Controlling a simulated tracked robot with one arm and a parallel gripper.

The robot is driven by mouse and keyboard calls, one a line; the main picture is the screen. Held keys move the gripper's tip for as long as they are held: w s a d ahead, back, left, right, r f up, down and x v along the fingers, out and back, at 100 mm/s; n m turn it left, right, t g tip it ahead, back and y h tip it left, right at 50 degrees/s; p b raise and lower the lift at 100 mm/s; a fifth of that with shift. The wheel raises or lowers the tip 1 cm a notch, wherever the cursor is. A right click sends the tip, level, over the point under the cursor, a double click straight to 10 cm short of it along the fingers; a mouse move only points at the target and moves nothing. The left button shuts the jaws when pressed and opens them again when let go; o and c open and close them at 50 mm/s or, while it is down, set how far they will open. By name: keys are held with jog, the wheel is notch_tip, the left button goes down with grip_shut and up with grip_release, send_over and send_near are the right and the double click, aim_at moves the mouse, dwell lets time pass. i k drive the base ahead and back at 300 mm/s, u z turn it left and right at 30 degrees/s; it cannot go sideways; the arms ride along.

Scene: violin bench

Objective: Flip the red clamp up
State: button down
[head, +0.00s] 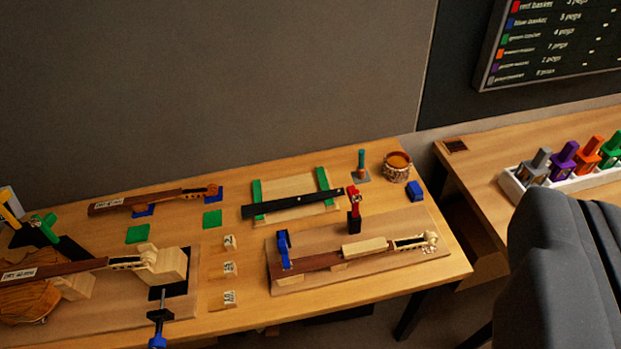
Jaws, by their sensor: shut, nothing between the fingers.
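The red clamp (354,201) stands at the back edge of the right-hand wooden work board, on a dark base (354,223). Its red part looks roughly upright, with a small head at the top; the exact lever angle is too small to tell. Just in front of it, a violin neck with a dark fingerboard (312,262) and a pale block (364,247) lies along the board. My gripper's fingers do not show. A large dark grey part of my own arm fills the lower right, apart from the clamp.
A second bench with a peg tray (515,190) stands right.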

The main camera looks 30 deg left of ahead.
aim_at(354, 196)
jog(key=u, duration=0.1)
jog(key=i, duration=1)
jog(key=z, duration=0.05)
